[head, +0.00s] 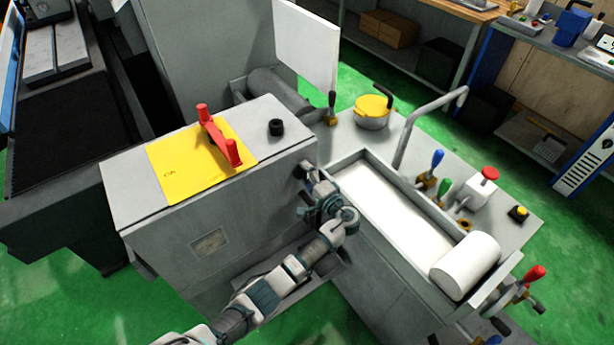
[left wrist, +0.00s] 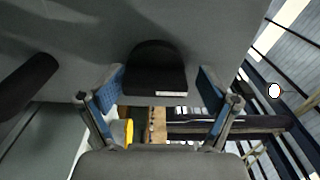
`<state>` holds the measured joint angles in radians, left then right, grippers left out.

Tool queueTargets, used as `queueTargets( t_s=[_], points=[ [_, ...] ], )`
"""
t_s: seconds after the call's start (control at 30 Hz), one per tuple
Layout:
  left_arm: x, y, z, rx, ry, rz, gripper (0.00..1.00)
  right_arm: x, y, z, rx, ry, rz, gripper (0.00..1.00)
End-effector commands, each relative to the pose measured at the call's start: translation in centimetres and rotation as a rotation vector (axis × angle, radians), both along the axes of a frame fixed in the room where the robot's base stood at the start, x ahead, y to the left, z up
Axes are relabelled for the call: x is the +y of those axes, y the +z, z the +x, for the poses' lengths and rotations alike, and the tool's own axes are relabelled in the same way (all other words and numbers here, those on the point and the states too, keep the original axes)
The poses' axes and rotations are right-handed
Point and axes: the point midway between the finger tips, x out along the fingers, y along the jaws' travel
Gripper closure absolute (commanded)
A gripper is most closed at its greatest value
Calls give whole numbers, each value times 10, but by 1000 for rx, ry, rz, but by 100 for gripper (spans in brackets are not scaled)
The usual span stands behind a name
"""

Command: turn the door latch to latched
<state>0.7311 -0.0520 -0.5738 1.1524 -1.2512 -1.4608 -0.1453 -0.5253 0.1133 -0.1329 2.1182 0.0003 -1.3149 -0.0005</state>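A black rounded latch-like piece (left wrist: 157,68) with a small white mark sits on a grey surface in the left wrist view. In the head view a dark part (head: 299,168) shows on the right side of the grey cabinet (head: 215,215), mostly hidden by my gripper; it seems to be the same piece. My left gripper (head: 308,176) is at that side, just below the top edge. In the left wrist view its blue-padded fingers (left wrist: 161,88) are apart, one on each side of the black piece, with gaps visible. My right gripper is not in view.
A red handle (head: 217,134) on a yellow plate (head: 180,165) and a black knob (head: 277,127) are on the cabinet top. A trough (head: 395,200) with a white cylinder (head: 465,264) lies to the right. A dark cylinder (left wrist: 28,85) is left in the wrist view.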

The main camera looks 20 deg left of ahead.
Motion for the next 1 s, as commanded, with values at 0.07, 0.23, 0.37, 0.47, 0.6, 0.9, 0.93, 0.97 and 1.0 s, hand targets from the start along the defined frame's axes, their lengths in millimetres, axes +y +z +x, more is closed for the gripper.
queueTargets(
  t_s=[0.07, 0.23, 0.37, 0.47, 0.6, 0.9, 0.93, 0.97, 1.0],
  points=[
    [-1, -1, -1, 2, 0, 0, 15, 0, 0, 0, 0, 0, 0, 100],
    [-3, -2, -3, 4, 0, 2, 15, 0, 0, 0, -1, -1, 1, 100],
    [-5, -2, -4, 6, 0, 2, 15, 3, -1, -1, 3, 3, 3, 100],
    [-10, -3, -7, 8, -1, 1, 15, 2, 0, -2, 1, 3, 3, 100],
    [-28, -4, -21, 8, -3, -2, 15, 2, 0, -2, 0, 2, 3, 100],
    [-78, -5, -60, 8, -2, -2, 15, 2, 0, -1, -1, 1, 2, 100],
    [-82, -5, -63, 8, -2, -2, 15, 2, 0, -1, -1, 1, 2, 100],
    [-85, -5, -65, 8, -1, -1, 15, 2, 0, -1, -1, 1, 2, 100],
    [-88, -5, -68, 7, 0, -1, 15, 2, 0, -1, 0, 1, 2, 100]
  ],
)
